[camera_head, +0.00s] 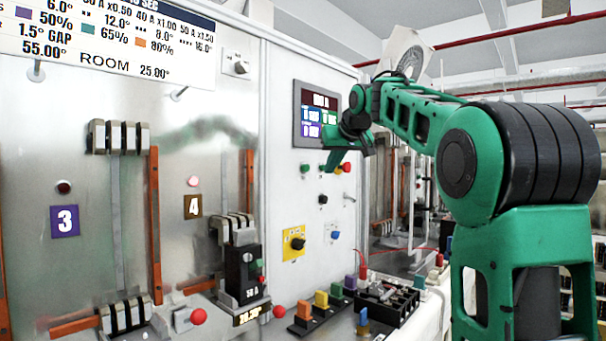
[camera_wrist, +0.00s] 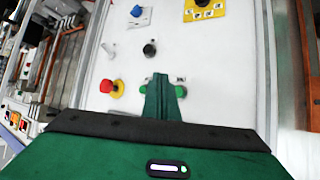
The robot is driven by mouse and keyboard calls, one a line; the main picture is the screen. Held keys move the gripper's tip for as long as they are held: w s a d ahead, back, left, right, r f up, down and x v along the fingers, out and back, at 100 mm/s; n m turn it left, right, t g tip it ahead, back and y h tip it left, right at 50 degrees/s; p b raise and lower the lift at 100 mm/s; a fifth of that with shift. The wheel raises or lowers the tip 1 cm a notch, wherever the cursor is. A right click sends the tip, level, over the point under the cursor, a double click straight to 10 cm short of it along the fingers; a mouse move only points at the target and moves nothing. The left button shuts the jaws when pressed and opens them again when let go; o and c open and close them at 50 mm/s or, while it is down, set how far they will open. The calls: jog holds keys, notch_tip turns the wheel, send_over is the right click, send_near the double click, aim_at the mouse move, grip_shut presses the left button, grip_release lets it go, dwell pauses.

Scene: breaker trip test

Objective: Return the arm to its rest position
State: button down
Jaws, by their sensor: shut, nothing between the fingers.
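My green arm (camera_head: 415,105) reaches from the right toward the white control panel, bent at the elbow. My gripper (camera_head: 334,160) is in front of the panel, just below the display (camera_head: 315,115). In the wrist view my gripper (camera_wrist: 161,88) has its fingers together with nothing between them. Green shows on both sides of the fingertips: a green button (camera_wrist: 180,91) on the right and a green patch on the left. The fingers hide part of the panel there. I cannot tell whether the tips touch it.
The panel carries a red button (camera_wrist: 106,86) on yellow, a black knob (camera_wrist: 149,50), a blue knob (camera_head: 335,234) and a yellow-plated selector (camera_head: 293,243). A breaker (camera_head: 240,275) stands left. Colored blocks (camera_head: 321,299) and a black terminal box (camera_head: 388,298) lie below.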

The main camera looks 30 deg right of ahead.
dwell(0.7)
jog(key=s+a+f+m+g, duration=0.1)
jog(key=s+f+g, duration=0.2)
jog(key=s+f, duration=0.7)
jog(key=s+a+f+m+g, duration=0.1)
jog(key=s+f+m+g, duration=0.1)
jog(key=s+f, duration=0.75)
jog(key=s+a+f+g+y, duration=0.1)
jog(key=s+a+f+g, duration=0.1)
jog(key=s+f, duration=1)
jog(key=s+a+f+m+g+y, duration=0.1)
jog(key=s+a+f+g, duration=0.2)
jog(key=s+f, duration=0.9)
jog(key=shift+s+a+f+g, duration=0.15)
jog(key=shift+s+a+g, duration=0.2)
jog(key=shift+a, duration=0.6)
jog(key=shift+w+f, duration=0.2)
jog(key=shift+w, duration=0.4)
